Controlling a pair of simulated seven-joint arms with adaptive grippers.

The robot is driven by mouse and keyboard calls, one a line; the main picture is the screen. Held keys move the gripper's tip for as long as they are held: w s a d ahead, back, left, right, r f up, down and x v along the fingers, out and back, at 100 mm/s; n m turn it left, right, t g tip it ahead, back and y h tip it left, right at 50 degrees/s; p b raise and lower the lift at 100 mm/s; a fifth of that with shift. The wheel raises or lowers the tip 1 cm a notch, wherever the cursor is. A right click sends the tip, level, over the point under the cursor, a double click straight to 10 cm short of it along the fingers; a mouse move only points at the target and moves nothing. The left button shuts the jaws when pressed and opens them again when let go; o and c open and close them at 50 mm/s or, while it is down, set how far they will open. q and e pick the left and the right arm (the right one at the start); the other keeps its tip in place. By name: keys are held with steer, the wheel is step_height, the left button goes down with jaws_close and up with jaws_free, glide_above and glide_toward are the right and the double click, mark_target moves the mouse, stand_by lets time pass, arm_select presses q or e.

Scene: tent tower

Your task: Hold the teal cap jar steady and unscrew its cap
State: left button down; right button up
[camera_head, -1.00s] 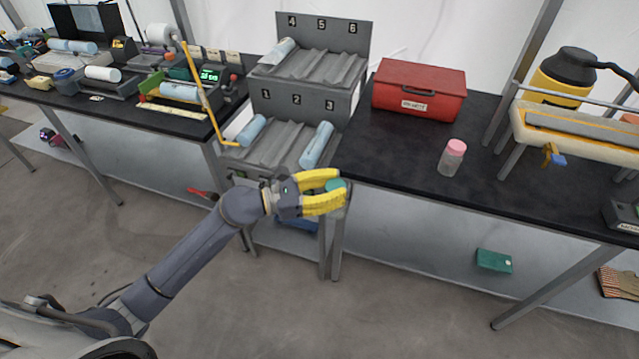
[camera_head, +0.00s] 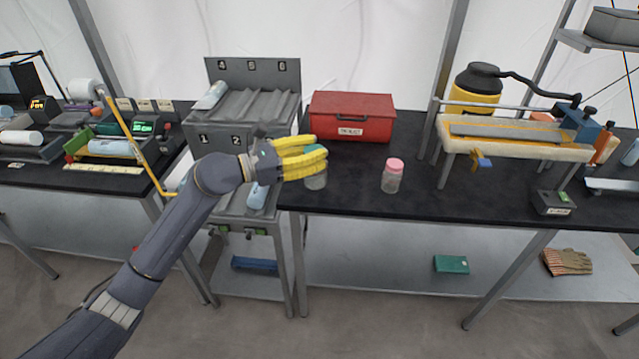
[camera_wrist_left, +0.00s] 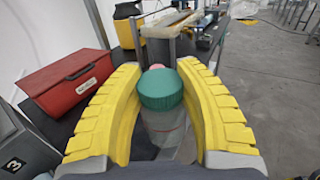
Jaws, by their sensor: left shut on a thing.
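The teal cap jar is clear with a teal lid. Its clear body (camera_head: 316,181) shows below my yellow fingers in the head view, over the left end of the black table. My left gripper (camera_head: 309,160) is shut on this jar, one finger on each side. In the left wrist view the teal cap (camera_wrist_left: 162,88) faces the camera between the curved fingers, and the clear body (camera_wrist_left: 165,125) is partly hidden. The jar looks roughly upright. I cannot tell whether its base touches the table. My right gripper is out of view.
A pink-lidded clear jar (camera_head: 392,176) stands right of the held jar. A red box (camera_head: 351,118) stands behind. A grey numbered rack (camera_head: 250,110) is to the left. A padded stand (camera_head: 515,140) is to the right. The table's front middle (camera_head: 440,200) is clear.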

arm_select(q)
steer(key=w+d+r+n+t+y, duration=0.1)
steer(key=w+d+r+n+t, duration=0.15)
steer(key=w+r, duration=0.75)
steer(key=w+a+f+n+t+y, duration=0.1)
steer(key=w+f+n+t+y, duration=0.1)
steer(key=w+f+t+y, duration=0.3)
steer(key=f, duration=0.6)
steer(key=w+f+g+h, duration=0.1)
steer(key=f, duration=0.5)
steer(key=f+g+h, duration=0.1)
steer(key=f, duration=0.5)
steer(key=shift+w+f+g, duration=0.15)
steer(key=shift+f+g, duration=0.1)
steer(key=shift+f, duration=0.1)
steer(key=c, duration=0.9)
jaws_free()
